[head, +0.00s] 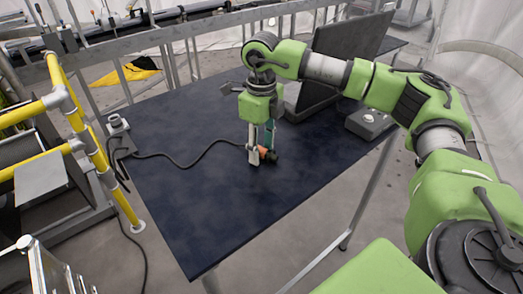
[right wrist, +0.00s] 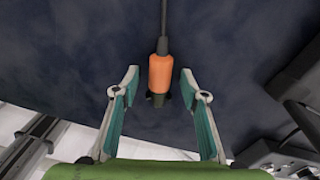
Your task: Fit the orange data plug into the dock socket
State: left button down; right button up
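The orange data plug (head: 264,152) lies on the dark table, with a black cable (head: 180,163) running from it to the left. My right gripper (head: 262,150) points down over the plug. In the right wrist view the gripper (right wrist: 160,82) is open, with its fingers on either side of the plug (right wrist: 160,72) and visible gaps between. The plug's dark end points toward the gripper base. A grey box (head: 369,122) with a round feature on top stands at the table's right; it looks like the dock, but its socket is too small to make out. My left gripper is out of view.
The dark blue table (head: 200,215) is clear at the front and left. A dark open laptop-like case (head: 340,60) stands behind the gripper. A small grey device (head: 118,124) sits at the left edge by the cable. Yellow railings (head: 75,105) stand left.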

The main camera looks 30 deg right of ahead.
grip_shut()
jog(key=shift+r, duration=0.15)
